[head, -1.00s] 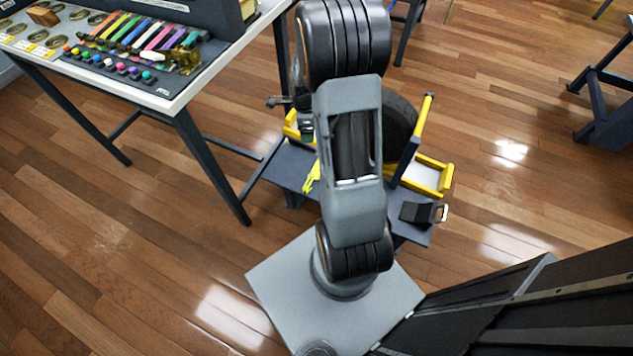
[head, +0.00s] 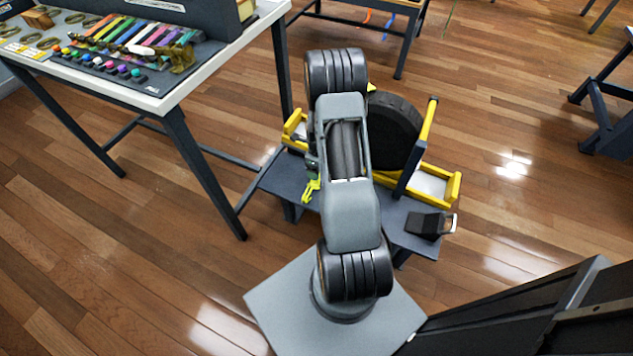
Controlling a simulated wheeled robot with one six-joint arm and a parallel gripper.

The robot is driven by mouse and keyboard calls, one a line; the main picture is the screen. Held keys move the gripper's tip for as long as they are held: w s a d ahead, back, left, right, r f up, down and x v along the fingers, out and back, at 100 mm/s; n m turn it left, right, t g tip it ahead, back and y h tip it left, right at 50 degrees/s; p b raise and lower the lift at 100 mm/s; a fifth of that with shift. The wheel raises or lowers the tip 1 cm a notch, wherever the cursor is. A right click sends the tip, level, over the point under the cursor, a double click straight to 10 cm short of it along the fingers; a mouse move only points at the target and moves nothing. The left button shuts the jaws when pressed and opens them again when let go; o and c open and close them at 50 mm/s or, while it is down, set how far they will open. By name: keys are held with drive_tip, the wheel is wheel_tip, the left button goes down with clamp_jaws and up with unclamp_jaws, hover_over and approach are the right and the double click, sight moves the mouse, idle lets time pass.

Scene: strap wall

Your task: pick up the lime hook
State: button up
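The lime hook (head: 311,190) lies on the dark low platform (head: 275,180), just left of my arm in the head view. It is a small bright yellow-green piece with a notched outline. My arm stands over the platform beside it. A small dark part of my gripper (head: 313,162) shows at the arm's left edge, close above the hook in the picture. My fingers are hidden behind the arm, so I cannot see whether they are open or whether they touch the hook.
A black wheel (head: 395,132) and yellow-railed frame (head: 432,186) stand right of my arm. A black block (head: 428,224) sits at the platform's right end. A table (head: 160,103) with coloured straps stands at left.

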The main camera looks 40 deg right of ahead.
wheel_tip(320, 180, down, 5)
drive_tip(key=shift+s+d+f+b, duration=0.1)
drive_tip(key=shift+b, duration=0.85)
drive_tip(key=shift+c, duration=0.4)
drive_tip(key=c, duration=0.6)
